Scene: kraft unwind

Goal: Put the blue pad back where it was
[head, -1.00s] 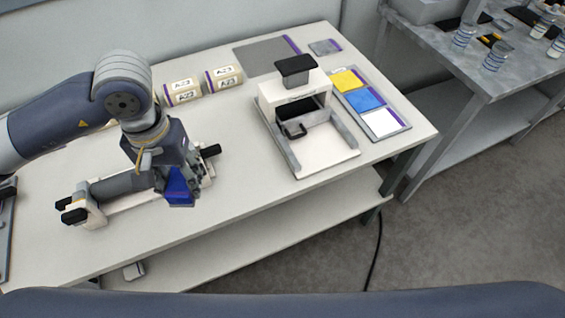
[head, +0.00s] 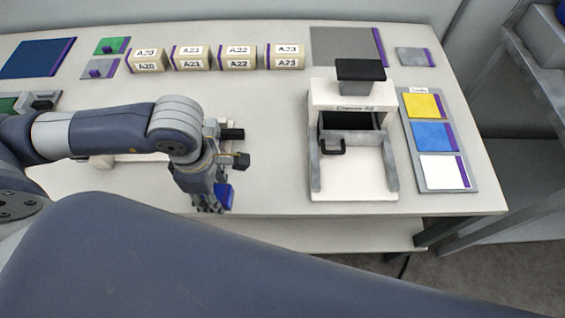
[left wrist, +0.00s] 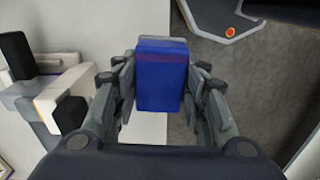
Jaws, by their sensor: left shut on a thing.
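My left gripper (head: 220,208) is shut on a dark blue pad (head: 224,196) above the front edge of the table. In the left wrist view the pad (left wrist: 162,75) is a blue block with a purplish band near its top, between the two fingers (left wrist: 162,112). A flat tray (head: 421,178) at the right holds a yellow card, a lighter blue card (head: 432,136) and a white card. A large dark blue sheet (head: 35,58) with a purple edge lies at the far left. My right gripper is not in view.
A white press-like device (head: 355,185) with a black top stands left of the tray. Several labelled tan blocks (head: 190,58) line the back. A grey mat (head: 342,46), a small grey pad (head: 410,56) and green pieces (head: 110,46) lie there too. The table between my arm and the device is clear.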

